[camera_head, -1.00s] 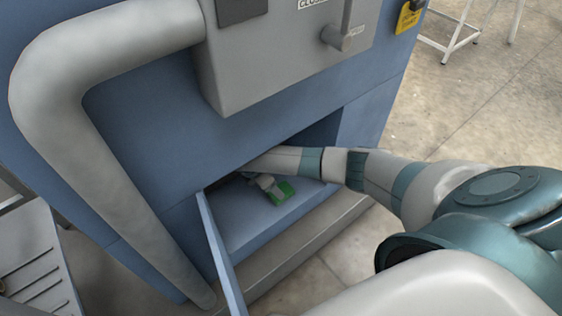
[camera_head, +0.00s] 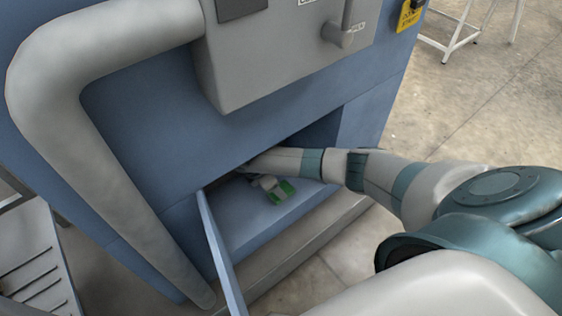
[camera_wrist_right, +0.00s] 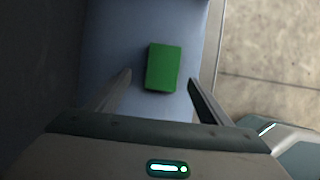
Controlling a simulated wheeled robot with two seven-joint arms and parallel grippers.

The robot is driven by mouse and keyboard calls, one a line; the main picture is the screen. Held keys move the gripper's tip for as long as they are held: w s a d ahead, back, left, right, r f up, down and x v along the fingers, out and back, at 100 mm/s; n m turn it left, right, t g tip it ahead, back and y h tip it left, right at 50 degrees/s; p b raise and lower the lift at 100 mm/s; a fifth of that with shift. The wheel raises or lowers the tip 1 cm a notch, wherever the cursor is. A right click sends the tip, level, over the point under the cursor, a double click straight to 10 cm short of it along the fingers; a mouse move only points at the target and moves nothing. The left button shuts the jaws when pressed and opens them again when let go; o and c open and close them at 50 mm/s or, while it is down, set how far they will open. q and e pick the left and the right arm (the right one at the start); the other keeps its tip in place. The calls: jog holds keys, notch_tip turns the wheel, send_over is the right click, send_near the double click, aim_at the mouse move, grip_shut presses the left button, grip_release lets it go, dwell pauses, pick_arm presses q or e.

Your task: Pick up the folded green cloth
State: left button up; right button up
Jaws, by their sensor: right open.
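The folded green cloth (camera_head: 283,193) lies on the blue floor of the low opening in the press. In the right wrist view the cloth (camera_wrist_right: 163,67) is a green rectangle just beyond and between the fingertips. My right gripper (camera_wrist_right: 158,78) is open, with one finger to each side of the cloth's near end and nothing held. In the head view my right gripper (camera_head: 268,184) is inside the opening at the cloth's left edge, and partly covers it. Whether the fingers touch the cloth cannot be told. My left gripper is not in view.
The blue press (camera_head: 150,140) surrounds the opening, with a grey box (camera_head: 285,60) above. An open blue door (camera_head: 221,255) stands at the opening's left side. A thick grey pipe (camera_head: 110,190) runs down the left. Concrete floor (camera_head: 480,110) is free on the right.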

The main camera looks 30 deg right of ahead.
aim_at(285, 185)
jog(key=shift+s+d+f, duration=0.1)
jog(key=shift+d+f, duration=0.3)
jog(key=shift+f, duration=0.1)
jog(key=b+x, duration=0.1)
jog(key=x, duration=0.2)
jog(key=shift+s+d, duration=0.15)
jog(key=shift+d, duration=0.05)
jog(key=shift+d+f, duration=0.15)
jog(key=shift+f, duration=0.2)
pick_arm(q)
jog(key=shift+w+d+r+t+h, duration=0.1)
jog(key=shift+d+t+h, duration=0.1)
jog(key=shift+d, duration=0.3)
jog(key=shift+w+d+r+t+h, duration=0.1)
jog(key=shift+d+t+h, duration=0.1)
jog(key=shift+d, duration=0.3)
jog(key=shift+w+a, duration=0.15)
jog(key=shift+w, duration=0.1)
pick_arm(e)
jog(key=shift+f, duration=0.15)
jog(key=c, duration=1.1)
jog(key=shift+c, duration=0.2)
